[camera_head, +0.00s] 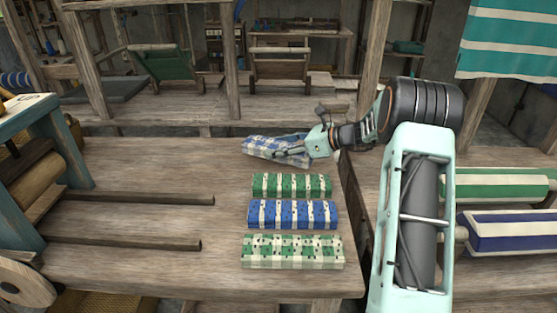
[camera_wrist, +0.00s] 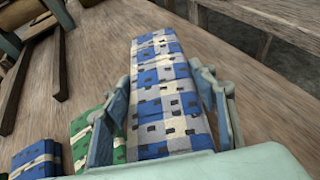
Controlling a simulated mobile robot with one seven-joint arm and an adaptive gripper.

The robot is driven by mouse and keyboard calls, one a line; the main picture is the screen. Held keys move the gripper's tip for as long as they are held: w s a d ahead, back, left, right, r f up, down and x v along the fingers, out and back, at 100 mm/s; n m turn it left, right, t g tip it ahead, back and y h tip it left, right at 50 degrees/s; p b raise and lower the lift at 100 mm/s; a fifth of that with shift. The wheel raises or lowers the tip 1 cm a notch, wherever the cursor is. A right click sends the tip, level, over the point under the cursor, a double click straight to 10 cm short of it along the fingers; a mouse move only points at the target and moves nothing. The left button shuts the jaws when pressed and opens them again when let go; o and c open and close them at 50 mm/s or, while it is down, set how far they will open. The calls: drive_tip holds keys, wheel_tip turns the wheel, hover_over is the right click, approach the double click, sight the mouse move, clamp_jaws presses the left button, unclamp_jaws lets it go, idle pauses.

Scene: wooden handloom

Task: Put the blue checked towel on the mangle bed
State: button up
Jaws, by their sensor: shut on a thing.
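The blue checked towel (camera_head: 262,146), a folded block in blue, white and grey, is at the far edge of the wooden table in the head view. My gripper (camera_head: 297,150) is shut on it from the right. In the wrist view the towel (camera_wrist: 163,85) lies lengthwise between the two fingers of my gripper (camera_wrist: 165,105). I cannot tell whether its underside touches the table. A teal-framed machine with wooden rollers (camera_head: 38,172) stands at the left, with two dark rails (camera_head: 140,199) running from it over the tabletop. I cannot tell which surface is the mangle bed.
A green checked towel (camera_head: 290,186), a blue and white one (camera_head: 292,214) and a pale green one (camera_head: 292,252) lie in a row on the table (camera_head: 190,270). Striped rolls (camera_head: 500,185) lie at the right. Wooden posts (camera_head: 88,60) stand behind. The tabletop around the rails is clear.

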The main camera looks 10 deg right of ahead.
sight(278, 165)
drive_tip(key=shift+w+d+f, duration=0.1)
drive_tip(key=shift+w+f, duration=0.5)
drive_tip(key=shift+f, duration=0.1)
drive_tip(key=shift+f+b, duration=0.45)
drive_tip(key=shift+f, duration=1)
drive_tip(key=shift+f, duration=0.2)
drive_tip(key=o, duration=1.2)
drive_tip(key=shift+r, duration=0.1)
